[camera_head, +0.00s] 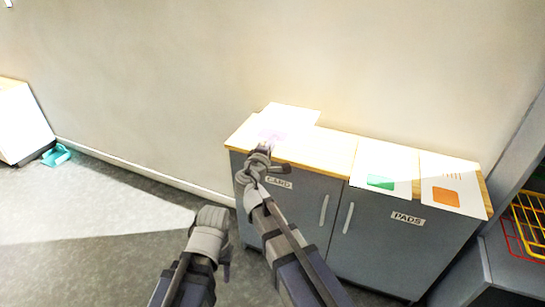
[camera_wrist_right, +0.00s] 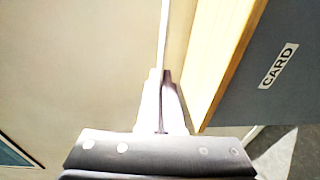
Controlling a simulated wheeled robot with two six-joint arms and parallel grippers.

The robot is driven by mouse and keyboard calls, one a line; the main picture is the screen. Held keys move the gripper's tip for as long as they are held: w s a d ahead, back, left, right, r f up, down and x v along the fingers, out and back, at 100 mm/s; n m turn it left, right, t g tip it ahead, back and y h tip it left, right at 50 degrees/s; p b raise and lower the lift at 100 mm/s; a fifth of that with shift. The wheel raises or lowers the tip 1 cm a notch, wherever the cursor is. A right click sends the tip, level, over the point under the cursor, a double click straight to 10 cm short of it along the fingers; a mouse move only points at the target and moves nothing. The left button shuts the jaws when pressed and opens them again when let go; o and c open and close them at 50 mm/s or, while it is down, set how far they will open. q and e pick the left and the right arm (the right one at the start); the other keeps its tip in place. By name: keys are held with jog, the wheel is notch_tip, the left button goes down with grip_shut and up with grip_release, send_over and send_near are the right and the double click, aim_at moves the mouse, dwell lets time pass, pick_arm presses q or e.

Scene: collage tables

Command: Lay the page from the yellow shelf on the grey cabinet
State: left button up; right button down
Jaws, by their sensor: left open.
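The grey cabinet (camera_head: 300,210) has a light wood top and doors labelled CARD and PADS. A white page (camera_head: 293,115) with a faint purple mark is at the left end of its top. My right gripper (camera_head: 263,150) is shut on the page's near edge. In the right wrist view the page (camera_wrist_right: 164,35) shows edge-on as a thin white strip between the fingers (camera_wrist_right: 162,100). I cannot tell whether it touches the top. My left gripper (camera_head: 212,216) is open and empty, low in front of the cabinet's left side.
Two more pages, one with a green print (camera_head: 383,168) and one with an orange print (camera_head: 448,183), lie on the cabinet's right part. A yellow wire rack (camera_head: 531,222) is at the right edge. A teal object (camera_head: 56,155) lies on the floor at left.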

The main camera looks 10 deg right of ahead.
jog(key=shift+f+h, duration=0.3)
jog(key=shift+f, duration=0.3)
jog(key=w+d+f+b, duration=0.1)
jog(key=w+f+b, duration=0.1)
jog(key=f+b, duration=0.1)
jog(key=w+d+f+b, duration=0.2)
jog(key=f+b, duration=0.2)
jog(key=w+d+f+b, duration=0.1)
jog(key=w+f+b, duration=0.1)
jog(key=f+b, duration=0.1)
jog(key=shift+w+d+f+b, duration=0.2)
jog(key=shift+w+f+b, duration=0.15)
jog(key=shift+b, duration=0.2)
jog(key=shift+s, duration=0.1)
jog(key=shift+c, duration=2.3)
grip_release()
jog(key=shift+c, duration=0.3)
